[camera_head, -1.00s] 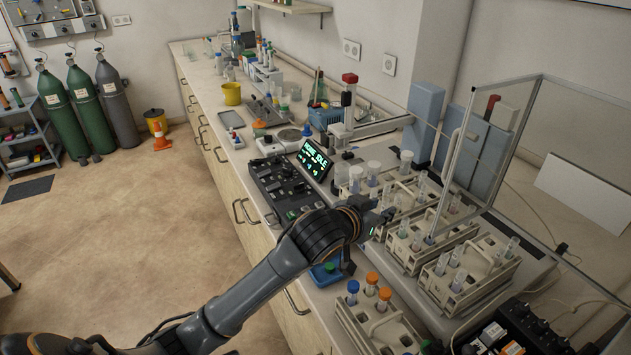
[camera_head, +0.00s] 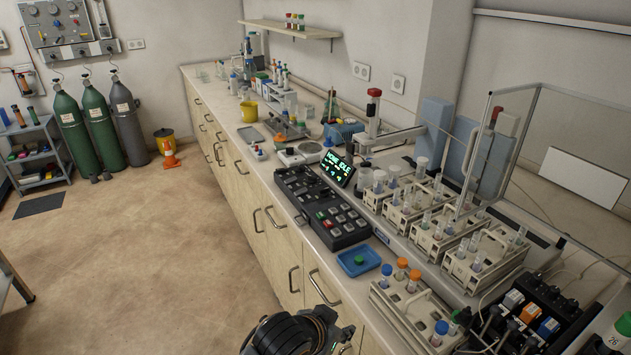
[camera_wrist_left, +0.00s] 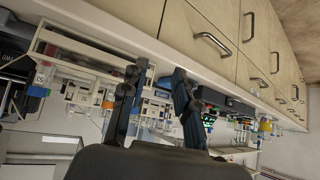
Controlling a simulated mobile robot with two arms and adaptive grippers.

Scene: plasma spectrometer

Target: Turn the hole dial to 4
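The black control panel (camera_head: 320,207) lies on the bench with rows of buttons and knobs. I cannot tell which of them is the hole dial, as its marks are too small to read. A tilted display (camera_head: 338,167) with green text, which seems to include "IDLE", stands at its right side. My left wrist is dark and cut off at the bottom edge in the head view, with its fingers out of frame. In the left wrist view, my left gripper (camera_wrist_left: 159,72) has its two fingers apart and nothing between them. My right gripper is not in view.
A blue tray (camera_head: 347,266) with a green-topped item lies just in front of the panel. Racks of tubes (camera_head: 440,243) fill the bench to its right. A nearer rack (camera_head: 388,293) has orange and blue caps. Cabinet drawers run along the bench front.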

